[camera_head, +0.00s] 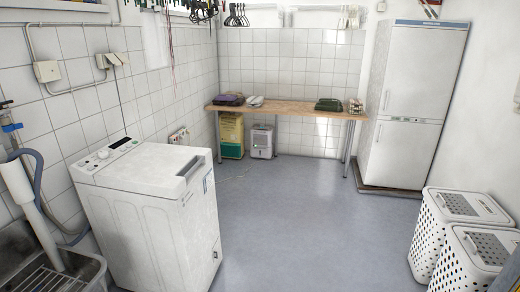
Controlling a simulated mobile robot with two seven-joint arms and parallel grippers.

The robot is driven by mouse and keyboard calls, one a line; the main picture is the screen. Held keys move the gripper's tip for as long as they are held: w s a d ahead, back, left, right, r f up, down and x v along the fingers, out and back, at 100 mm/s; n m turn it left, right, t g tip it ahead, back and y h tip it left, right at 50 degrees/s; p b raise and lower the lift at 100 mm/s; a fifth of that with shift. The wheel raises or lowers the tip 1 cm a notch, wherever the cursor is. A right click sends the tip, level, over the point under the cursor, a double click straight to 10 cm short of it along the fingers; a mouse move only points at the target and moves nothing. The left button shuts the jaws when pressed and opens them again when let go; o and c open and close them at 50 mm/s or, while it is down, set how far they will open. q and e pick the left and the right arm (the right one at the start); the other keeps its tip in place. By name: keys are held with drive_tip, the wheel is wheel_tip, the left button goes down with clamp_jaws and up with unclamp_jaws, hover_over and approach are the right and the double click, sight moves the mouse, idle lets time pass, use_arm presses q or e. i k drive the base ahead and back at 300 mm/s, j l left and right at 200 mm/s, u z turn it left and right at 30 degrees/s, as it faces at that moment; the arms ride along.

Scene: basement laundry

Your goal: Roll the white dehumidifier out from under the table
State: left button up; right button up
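The white dehumidifier (262,142) stands upright on the floor under the wooden table (285,109) at the back wall. It is left of the middle of the table, with a dark grille or panel on its upper front. A yellow and green box or bag (231,136) stands close on its left. A thin pale cord lies on the floor in front of it. Neither of my grippers shows in the head view.
A white top-loading washing machine (160,212) stands at the front left, with a sink (88,278) beside it. A white fridge (413,105) stands right of the table. Perforated white laundry baskets (428,232) are at the right. The middle floor (310,215) is clear.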

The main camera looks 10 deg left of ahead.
sight(260, 136)
drive_tip(key=i+u, duration=0.1)
drive_tip(key=i, duration=0.95)
drive_tip(key=i+l, duration=0.1)
drive_tip(key=i, duration=0.95)
drive_tip(key=i+j, duration=0.1)
drive_tip(key=i, duration=2.7)
drive_tip(key=i+j+z, duration=0.25)
drive_tip(key=i+j, duration=0.5)
drive_tip(key=j, duration=0.15)
drive_tip(key=i+j+z, duration=0.1)
drive_tip(key=j, duration=0.3)
drive_tip(key=i+j+z, duration=0.1)
drive_tip(key=j, duration=0.35)
drive_tip(key=i+j+z, duration=0.1)
drive_tip(key=j, duration=0.3)
drive_tip(key=i+j+z, duration=0.1)
drive_tip(key=j, duration=0.35)
drive_tip(key=i+j, duration=0.2)
